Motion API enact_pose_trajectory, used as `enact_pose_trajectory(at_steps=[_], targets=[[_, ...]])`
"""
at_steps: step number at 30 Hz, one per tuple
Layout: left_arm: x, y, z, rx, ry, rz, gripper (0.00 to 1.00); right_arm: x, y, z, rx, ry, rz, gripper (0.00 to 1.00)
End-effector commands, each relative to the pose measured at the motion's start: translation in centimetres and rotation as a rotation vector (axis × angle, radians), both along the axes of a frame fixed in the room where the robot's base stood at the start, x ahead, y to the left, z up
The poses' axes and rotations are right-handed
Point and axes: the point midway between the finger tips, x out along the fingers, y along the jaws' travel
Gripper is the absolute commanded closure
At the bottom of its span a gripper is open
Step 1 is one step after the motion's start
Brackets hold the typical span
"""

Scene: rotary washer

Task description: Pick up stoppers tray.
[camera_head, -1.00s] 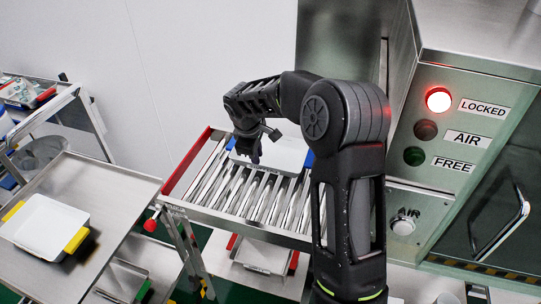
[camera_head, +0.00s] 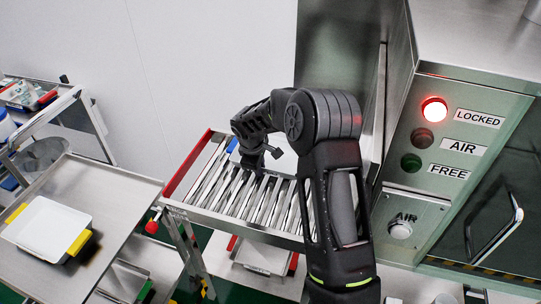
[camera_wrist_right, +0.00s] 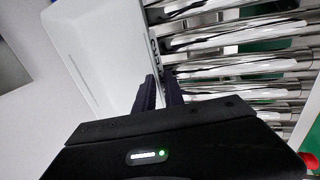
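A white tray with blue end handles (camera_head: 284,158) lies on the roller rack, partly hidden behind my right arm. Its pale wall (camera_wrist_right: 100,45) fills the upper left of the right wrist view, with lettering too small to read surely. My right gripper (camera_head: 253,168) points down at the tray's near side. In the right wrist view its dark fingers (camera_wrist_right: 160,92) are close together, with the tray's edge running into the narrow gap between them. They appear shut on that edge. My left gripper is not in view.
A white tray with yellow handles (camera_head: 48,228) sits on a steel table at left. A steel machine with a lit red LOCKED lamp (camera_head: 434,109) stands at right. Bare rollers (camera_head: 232,198) lie in front of the gripper. A cluttered cart (camera_head: 25,95) is at far left.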

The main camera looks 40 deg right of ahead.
Motion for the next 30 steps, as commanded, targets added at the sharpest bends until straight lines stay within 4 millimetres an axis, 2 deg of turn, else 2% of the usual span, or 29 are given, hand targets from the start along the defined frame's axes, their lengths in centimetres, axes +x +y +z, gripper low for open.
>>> enact_pose_trajectory(at_steps=[4, 20, 25, 30], targets=[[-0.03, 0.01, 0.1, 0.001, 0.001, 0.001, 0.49, 0.15, -0.18, -0.66, -0.001, -0.001, 0.0, 0.86], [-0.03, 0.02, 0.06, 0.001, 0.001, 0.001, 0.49, 0.14, -0.16, -0.63, 0.0, -0.001, 0.001, 0.86], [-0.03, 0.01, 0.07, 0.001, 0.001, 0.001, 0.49, 0.14, -0.17, -0.61, 0.0, -0.001, 0.001, 1.0], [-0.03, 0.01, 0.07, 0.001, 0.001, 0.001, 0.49, 0.15, -0.16, -0.61, 0.0, -0.001, 0.001, 1.0]])
